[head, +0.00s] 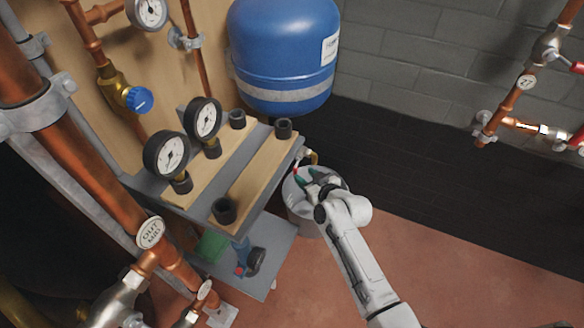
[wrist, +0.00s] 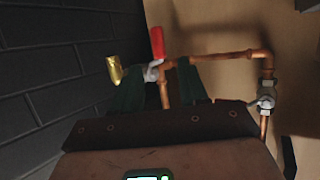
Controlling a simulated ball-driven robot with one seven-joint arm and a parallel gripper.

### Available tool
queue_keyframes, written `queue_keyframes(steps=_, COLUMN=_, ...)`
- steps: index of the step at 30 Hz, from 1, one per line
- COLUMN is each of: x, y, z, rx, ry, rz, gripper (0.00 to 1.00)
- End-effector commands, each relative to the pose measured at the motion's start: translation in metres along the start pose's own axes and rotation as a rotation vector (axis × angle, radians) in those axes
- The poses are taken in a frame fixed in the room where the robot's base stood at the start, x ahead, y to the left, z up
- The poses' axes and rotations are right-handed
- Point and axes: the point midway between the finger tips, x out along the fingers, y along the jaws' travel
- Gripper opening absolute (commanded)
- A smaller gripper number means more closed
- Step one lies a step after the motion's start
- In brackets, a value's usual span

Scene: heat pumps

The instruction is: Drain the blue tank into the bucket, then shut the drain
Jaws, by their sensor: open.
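The blue tank (head: 283,50) hangs by the board at the top of the head view. The grey bucket (head: 301,221) stands on the floor below it. My gripper (head: 316,177) is open over the bucket, beside the drain. In the wrist view, its two dark green fingers (wrist: 160,88) stand apart, with the drain valve (wrist: 153,71) seen between them. The red handle (wrist: 157,42) points up, across the line of the pipe, and is not gripped. The brass outlet (wrist: 114,70) is at the left. I see no water flowing. The bucket's inside is partly hidden by my gripper.
A grey shelf (head: 275,171) with gauges (head: 166,155) and black-capped stubs stands left of my gripper. Copper pipe (wrist: 215,58) runs right from the valve. A lower shelf (head: 262,281) is left of the bucket. Floor (head: 450,275) to the right is clear.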

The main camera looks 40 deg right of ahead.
Motion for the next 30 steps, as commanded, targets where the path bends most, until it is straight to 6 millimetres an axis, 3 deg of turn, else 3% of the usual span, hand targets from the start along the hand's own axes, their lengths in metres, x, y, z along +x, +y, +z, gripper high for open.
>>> queue_keyframes(steps=9, x=0.06, y=-0.001, z=0.003, rx=-0.005, ry=-0.001, rz=-0.003, gripper=0.43)
queue_keyframes(steps=15, x=0.084, y=-0.001, z=0.002, rx=-0.003, ry=-0.001, rz=-0.002, gripper=0.43)
queue_keyframes(steps=28, x=0.091, y=-0.001, z=0.0, rx=-0.001, ry=-0.001, rz=-0.001, gripper=0.43)
queue_keyframes(steps=30, x=0.091, y=-0.001, z=0.0, rx=-0.001, ry=-0.001, rz=-0.001, gripper=0.36)
